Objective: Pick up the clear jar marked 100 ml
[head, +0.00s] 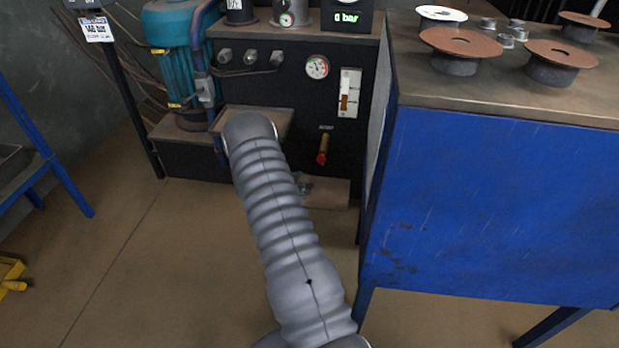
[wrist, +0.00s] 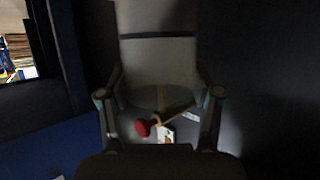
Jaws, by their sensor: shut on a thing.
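In the wrist view, my gripper (wrist: 160,95) has one finger on each side of a pale, see-through body, which looks like the clear jar (wrist: 158,62). The fingers are closed against its sides. A dark band crosses it higher up, and its lower edge looks rounded. I cannot read any 100 ml mark on it. In the head view my grey arm reaches toward the machine, and the gripper and jar are hidden.
A red-knobbed brass valve (wrist: 145,127) shows close below the jar; it also sits on the black machine front (head: 322,150). A gauge (head: 317,67) is above. A blue bench (head: 490,200) with flap discs (head: 461,41) stands right.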

